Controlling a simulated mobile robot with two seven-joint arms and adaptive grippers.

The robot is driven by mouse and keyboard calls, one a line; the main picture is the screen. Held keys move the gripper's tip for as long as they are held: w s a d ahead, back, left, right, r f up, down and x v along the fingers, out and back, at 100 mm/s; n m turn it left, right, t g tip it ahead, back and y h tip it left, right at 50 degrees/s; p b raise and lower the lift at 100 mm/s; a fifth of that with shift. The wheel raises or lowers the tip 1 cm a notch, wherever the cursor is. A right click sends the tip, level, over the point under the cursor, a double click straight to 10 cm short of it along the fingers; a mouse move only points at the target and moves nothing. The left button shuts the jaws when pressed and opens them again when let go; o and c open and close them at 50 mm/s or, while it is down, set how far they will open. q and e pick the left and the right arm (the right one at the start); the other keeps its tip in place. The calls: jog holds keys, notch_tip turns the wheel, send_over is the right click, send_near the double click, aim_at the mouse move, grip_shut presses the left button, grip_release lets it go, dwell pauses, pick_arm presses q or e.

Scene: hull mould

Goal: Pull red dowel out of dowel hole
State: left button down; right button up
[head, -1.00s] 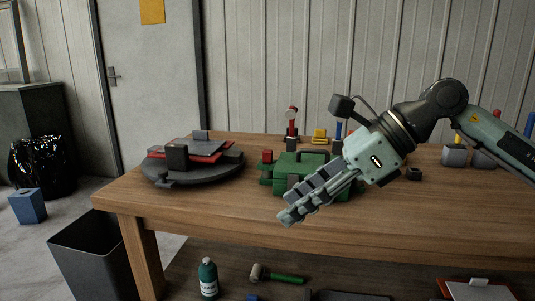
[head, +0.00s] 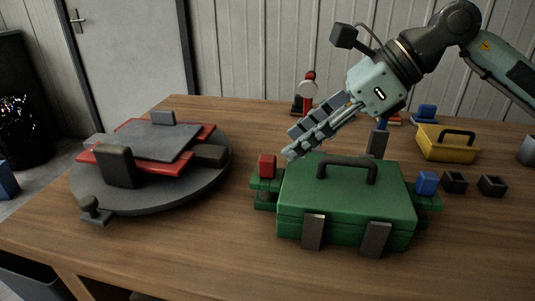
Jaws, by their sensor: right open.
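The red dowel (head: 267,166) stands upright in the left flange of the green hull mould (head: 345,205). Its square red head shows above the flange; the dowel hole itself is hidden under it. My right gripper (head: 291,152) comes in from the upper right, tilted down to the left. It is open, with its fingertips just right of and above the red dowel, apart from it in the picture. Nothing shows between its fingers. A blue dowel (head: 427,183) sits in the mould's right flange. My left gripper is not in view.
A round grey turntable (head: 150,200) with red and grey parts stands on the wooden table (head: 205,255) at left. A yellow box (head: 447,143) and small black sockets (head: 454,182) are at right. A red figure-like holder (head: 308,92) stands behind. The front table area is clear.

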aim_at(269, 157)
jog(key=x, duration=0.2)
jog(key=shift+s+a+f+p, duration=0.2)
jog(key=shift+a+p, duration=0.1)
jog(key=shift+a, duration=0.15)
jog(key=x, duration=0.4)
jog(key=shift+w+a+p, duration=0.15)
jog(key=shift+w+p, duration=0.05)
jog(key=shift+p, duration=0.15)
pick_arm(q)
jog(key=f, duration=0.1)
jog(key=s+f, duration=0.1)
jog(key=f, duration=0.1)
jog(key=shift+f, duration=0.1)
pick_arm(e)
grip_shut()
